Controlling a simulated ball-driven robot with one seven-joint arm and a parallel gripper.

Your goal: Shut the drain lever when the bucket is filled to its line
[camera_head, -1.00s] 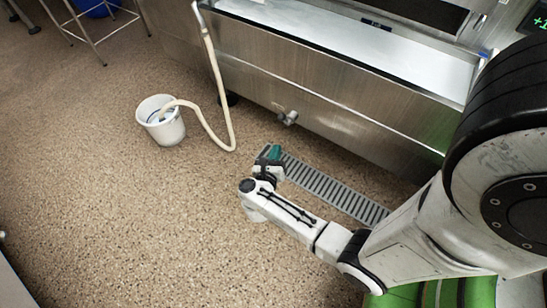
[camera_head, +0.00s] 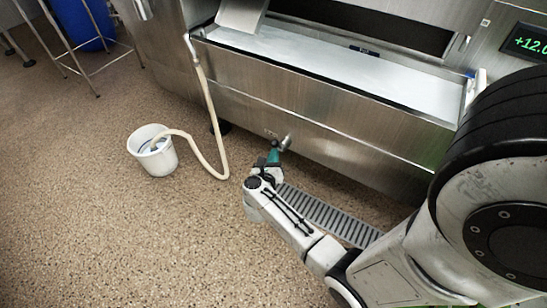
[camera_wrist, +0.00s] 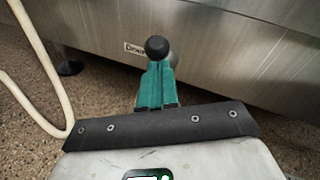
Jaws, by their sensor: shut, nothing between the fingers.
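The white bucket (camera_head: 152,152) stands on the floor at left in the head view, with the hose (camera_head: 205,105) end inside it. A bluish mark shows inside; the water level is too small to read. The drain lever (camera_head: 286,143) is on the lower front of the steel tank. In the wrist view the lever's black ball knob (camera_wrist: 157,48) sits just past my teal fingertips, with a metal part behind it, beside a partly hidden label (camera_wrist: 135,48). My gripper (camera_head: 273,153) is shut and empty, close to the lever; I cannot tell whether it touches the knob.
The steel tank (camera_head: 330,120) runs across the back, with a pale trough on top. A floor grate (camera_head: 325,215) lies below and right of my gripper. A metal stand with a blue drum (camera_head: 82,22) is at upper left.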

